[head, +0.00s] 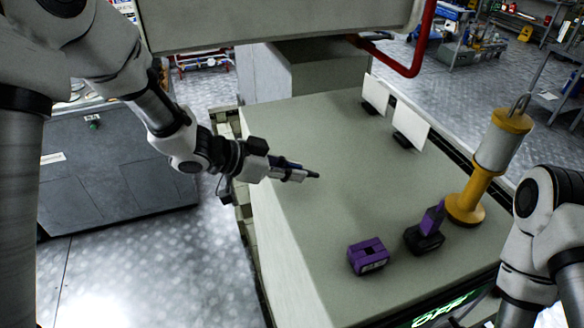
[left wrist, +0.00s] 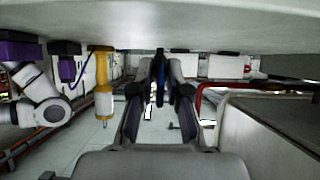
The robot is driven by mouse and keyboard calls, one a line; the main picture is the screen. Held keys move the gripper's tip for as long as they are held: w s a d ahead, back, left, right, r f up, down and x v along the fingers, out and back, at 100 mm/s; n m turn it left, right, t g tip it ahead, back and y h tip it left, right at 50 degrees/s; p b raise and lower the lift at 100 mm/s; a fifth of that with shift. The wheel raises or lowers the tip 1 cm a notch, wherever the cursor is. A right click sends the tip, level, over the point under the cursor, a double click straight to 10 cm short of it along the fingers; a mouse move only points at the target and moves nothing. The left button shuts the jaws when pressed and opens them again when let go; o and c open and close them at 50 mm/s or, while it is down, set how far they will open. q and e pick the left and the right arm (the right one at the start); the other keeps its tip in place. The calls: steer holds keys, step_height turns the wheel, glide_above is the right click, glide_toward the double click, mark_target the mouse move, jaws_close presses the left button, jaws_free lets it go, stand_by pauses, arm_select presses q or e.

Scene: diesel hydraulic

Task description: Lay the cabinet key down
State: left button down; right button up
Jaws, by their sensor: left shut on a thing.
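My left gripper (head: 290,172) reaches in from the left, over the left part of the pale grey-green cabinet top (head: 335,150). It is shut on a slim dark thing, which I take to be the cabinet key; its dark tip (head: 313,175) points right. In the left wrist view a narrow dark-blue piece of the key (left wrist: 160,78) stands between the two fingertips (left wrist: 160,92). The fingers hide most of it. I cannot tell whether it touches the top. My right arm shows at the right edge, but its gripper is out of view.
A purple block (head: 368,258) and a purple-and-black piece (head: 427,232) stand near the front. A yellow-and-white cylinder with a metal loop (head: 493,155) stands at the right. Two white cards (head: 411,124) (head: 375,95) stand at the back. The middle of the top is clear.

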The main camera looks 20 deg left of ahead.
arm_select(q)
steer(key=shift+f, duration=0.5)
stand_by(0.6)
steer(key=c, duration=1.1)
jaws_free()
